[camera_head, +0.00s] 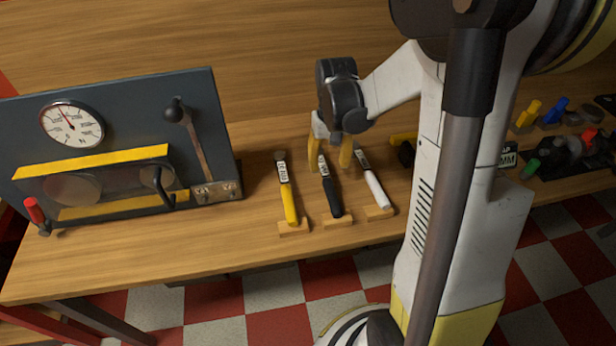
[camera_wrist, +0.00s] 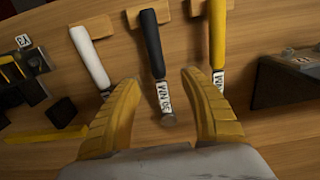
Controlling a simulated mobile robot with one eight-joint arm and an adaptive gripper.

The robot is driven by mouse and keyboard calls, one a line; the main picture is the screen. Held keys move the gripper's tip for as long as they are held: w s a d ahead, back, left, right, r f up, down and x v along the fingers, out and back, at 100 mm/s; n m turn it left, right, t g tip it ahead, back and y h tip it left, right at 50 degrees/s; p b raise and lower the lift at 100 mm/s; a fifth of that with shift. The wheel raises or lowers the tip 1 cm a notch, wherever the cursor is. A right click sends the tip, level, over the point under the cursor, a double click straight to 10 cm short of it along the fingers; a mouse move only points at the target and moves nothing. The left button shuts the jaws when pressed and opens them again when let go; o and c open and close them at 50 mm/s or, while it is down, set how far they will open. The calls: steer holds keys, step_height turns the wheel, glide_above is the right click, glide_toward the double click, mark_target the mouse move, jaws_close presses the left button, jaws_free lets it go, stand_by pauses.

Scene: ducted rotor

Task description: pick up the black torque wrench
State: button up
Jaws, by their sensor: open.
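The black torque wrench (camera_head: 331,193) lies on a small wooden block on the bench, between a yellow-handled wrench (camera_head: 288,198) and a white-handled wrench (camera_head: 375,187). My gripper (camera_head: 329,163) is open above its far end. In the wrist view the black wrench (camera_wrist: 153,50) runs down between the two yellow fingers (camera_wrist: 163,98) of my gripper, with its white label and metal head at the lower end. The fingers stand either side of it and look apart from it. Whether they reach down to its height I cannot tell.
A grey panel with a round gauge (camera_head: 71,125) and lever stands at the left of the bench. Several coloured tools (camera_head: 556,110) lie at the right. The yellow wrench (camera_wrist: 217,35) and white wrench (camera_wrist: 90,57) lie close on both sides. The bench front (camera_head: 180,245) is bare.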

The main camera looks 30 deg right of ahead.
mark_target(329, 185)
steer(key=f, duration=0.1)
steer(key=f+b, duration=0.1)
steer(key=f, duration=0.2)
steer(key=shift+d+f+b, duration=0.3)
steer(key=f+b, duration=0.1)
steer(key=f, duration=0.2)
steer(key=f+b, duration=0.2)
steer(key=f, duration=0.1)
steer(key=shift+s+a, duration=0.1)
steer(key=shift+s, duration=0.1)
jaws_close()
